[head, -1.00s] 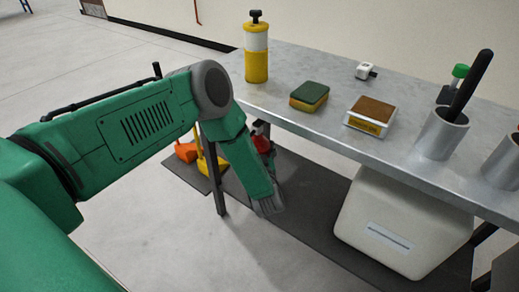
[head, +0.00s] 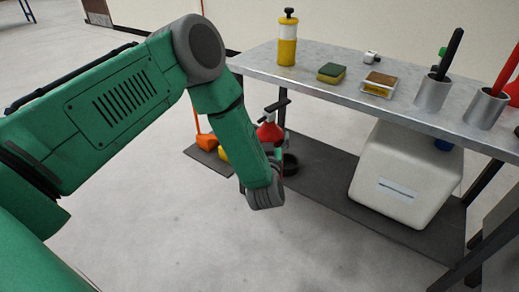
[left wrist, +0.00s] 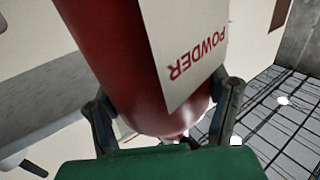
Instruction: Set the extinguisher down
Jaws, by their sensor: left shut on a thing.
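The extinguisher (left wrist: 118,50) is a large red cylinder with a pale label reading POWDER, filling the upper middle of the left wrist view. The fingers of my left gripper (left wrist: 165,112) lie on both sides of it and are shut on it. In the head view my left forearm reaches down toward the low dark shelf (head: 320,195), and its wrist hides the fingers. A red shape with a black handle (head: 268,132) shows just behind that wrist; I cannot tell whether it is part of the held extinguisher. My right gripper is out of view.
A grey worktop (head: 355,100) holds a yellow-white bottle (head: 287,45), a sponge (head: 331,73), a small box (head: 379,84) and metal cups (head: 433,92). A white container (head: 400,185) stands below. Orange (head: 207,141) and yellow things lie at the shelf's left. Open floor lies in front.

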